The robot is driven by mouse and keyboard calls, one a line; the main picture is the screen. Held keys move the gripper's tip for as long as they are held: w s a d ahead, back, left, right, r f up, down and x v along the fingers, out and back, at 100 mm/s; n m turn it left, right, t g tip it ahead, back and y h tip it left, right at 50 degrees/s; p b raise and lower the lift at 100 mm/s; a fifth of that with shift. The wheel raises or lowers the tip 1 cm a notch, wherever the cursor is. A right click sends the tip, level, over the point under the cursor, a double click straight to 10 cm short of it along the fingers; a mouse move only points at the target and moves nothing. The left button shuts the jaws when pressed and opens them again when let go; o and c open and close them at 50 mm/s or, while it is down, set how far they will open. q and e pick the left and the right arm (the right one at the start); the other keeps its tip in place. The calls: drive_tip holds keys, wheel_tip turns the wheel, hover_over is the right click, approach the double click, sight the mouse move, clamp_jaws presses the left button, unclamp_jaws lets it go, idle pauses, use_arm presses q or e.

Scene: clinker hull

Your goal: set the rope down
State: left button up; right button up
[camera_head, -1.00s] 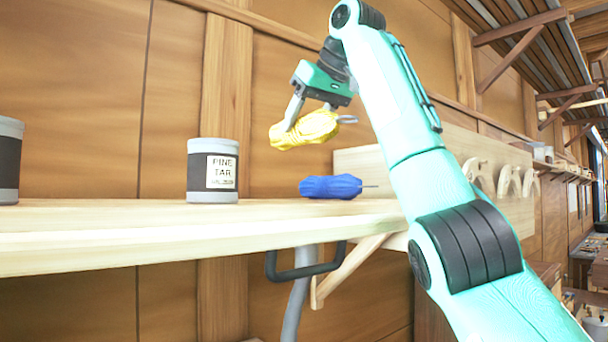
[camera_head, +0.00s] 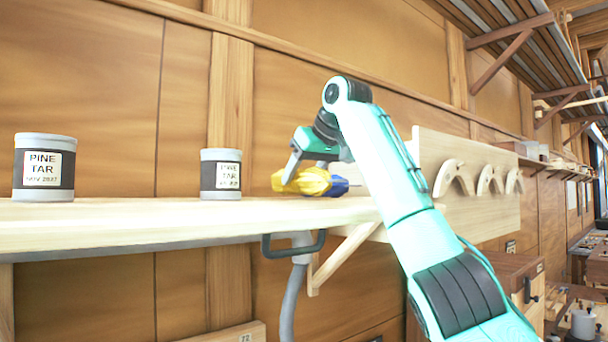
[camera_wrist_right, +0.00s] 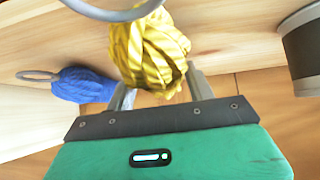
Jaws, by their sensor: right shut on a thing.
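My right gripper (camera_head: 303,174) is shut on a yellow rope bundle (camera_head: 308,182) low over the wooden shelf (camera_head: 150,225). I cannot tell whether the bundle touches the shelf. In the right wrist view, the yellow rope (camera_wrist_right: 148,48) sits between the two fingers of the right gripper (camera_wrist_right: 160,88), with a grey ring at its end. A blue rope bundle (camera_head: 339,187) lies on the shelf, partly hidden behind the yellow one in the head view. The blue bundle (camera_wrist_right: 86,85) shows in the right wrist view, to the left of the yellow one. My left gripper is out of view.
Two pine tar cans, one at the far left (camera_head: 44,180) and one nearer the rope (camera_head: 221,178), stand on the shelf. Bare shelf lies between them. A plank wall rises behind. A board with curved wooden pieces (camera_head: 489,180) is to the right.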

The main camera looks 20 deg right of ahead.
drive_tip(key=o, duration=1.1)
drive_tip(key=shift+w+f, duration=0.35)
drive_tip(key=shift+w, duration=0.2)
drive_tip(key=shift+w+f, duration=0.3)
drive_tip(key=shift+w, duration=0.2)
drive_tip(key=shift+r, duration=0.1)
drive_tip(key=shift+s+r, duration=0.1)
drive_tip(key=shift+s, duration=0.25)
drive_tip(key=shift+s+r, duration=0.3)
drive_tip(key=shift+r, duration=0.1)
drive_tip(key=b+v, duration=0.1)
drive_tip(key=v, duration=0.1)
drive_tip(key=shift+s+d+r, duration=0.2)
drive_tip(key=shift+d+r, duration=0.05)
drive_tip(key=shift+r, duration=0.05)
drive_tip(key=b+v, duration=0.1)
drive_tip(key=v, duration=0.6)
drive_tip(key=shift+s+r, duration=0.2)
drive_tip(key=shift+s, duration=0.15)
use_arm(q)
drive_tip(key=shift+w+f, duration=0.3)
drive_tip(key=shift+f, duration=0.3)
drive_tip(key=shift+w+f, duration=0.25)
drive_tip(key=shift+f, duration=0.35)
use_arm(e)
drive_tip(key=shift+s+d+r, duration=0.15)
drive_tip(key=shift+r, duration=0.15)
drive_tip(key=shift+s, duration=0.1)
